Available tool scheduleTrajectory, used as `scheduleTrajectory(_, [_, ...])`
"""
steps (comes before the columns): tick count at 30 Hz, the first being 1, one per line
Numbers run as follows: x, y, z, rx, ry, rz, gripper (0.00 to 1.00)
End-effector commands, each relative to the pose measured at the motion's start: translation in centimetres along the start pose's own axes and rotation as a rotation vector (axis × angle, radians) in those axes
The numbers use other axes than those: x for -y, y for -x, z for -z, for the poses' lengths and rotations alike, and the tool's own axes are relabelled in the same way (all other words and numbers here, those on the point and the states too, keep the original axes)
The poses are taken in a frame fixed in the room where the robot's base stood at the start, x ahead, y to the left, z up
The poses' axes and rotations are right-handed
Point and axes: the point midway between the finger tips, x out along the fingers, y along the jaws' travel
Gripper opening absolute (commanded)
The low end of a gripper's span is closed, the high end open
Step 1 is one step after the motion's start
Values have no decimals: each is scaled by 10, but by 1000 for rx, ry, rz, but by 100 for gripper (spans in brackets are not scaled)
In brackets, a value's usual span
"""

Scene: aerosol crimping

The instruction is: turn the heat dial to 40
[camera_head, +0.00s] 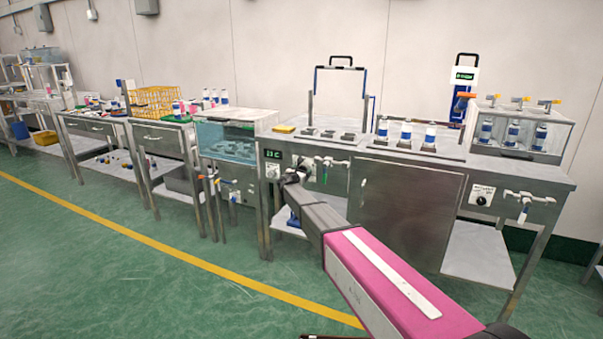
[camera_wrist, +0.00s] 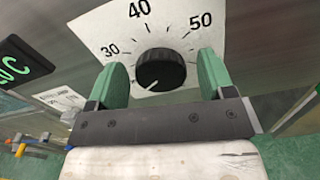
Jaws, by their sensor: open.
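The heat dial (camera_wrist: 161,70) is a black ribbed knob on a white scale plate (camera_wrist: 185,22) marked 30, 40 and 50, with 40 at the top. A short white mark on the knob seems to point to the lower left, below 30. My gripper (camera_wrist: 163,76) is open, with one green finger on each side of the knob. Whether the fingers touch it I cannot tell. In the head view the dial (camera_head: 272,171) sits on the bench front, with my gripper (camera_head: 290,179) just right of it.
A green-lit display (camera_head: 272,155) ending in C is above the dial; its digits are unclear. Valves with levers (camera_head: 331,164) are on the panel to the right. A steel cabinet door (camera_head: 407,203) is further right. The green floor (camera_head: 200,285) in front is clear.

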Motion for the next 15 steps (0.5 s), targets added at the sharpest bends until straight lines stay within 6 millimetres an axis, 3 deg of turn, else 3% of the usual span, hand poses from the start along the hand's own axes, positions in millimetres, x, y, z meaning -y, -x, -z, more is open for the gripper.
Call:
scheduleTrajectory(3, [0, 0, 0, 0, 0, 0, 72])
scheduleTrajectory(7, [0, 0, 0, 0, 0, 0, 30])
scheduleTrajectory(8, [0, 0, 0, 0, 0, 0, 26])
scheduleTrajectory(15, [0, 0, 0, 0, -10, 1, 26])
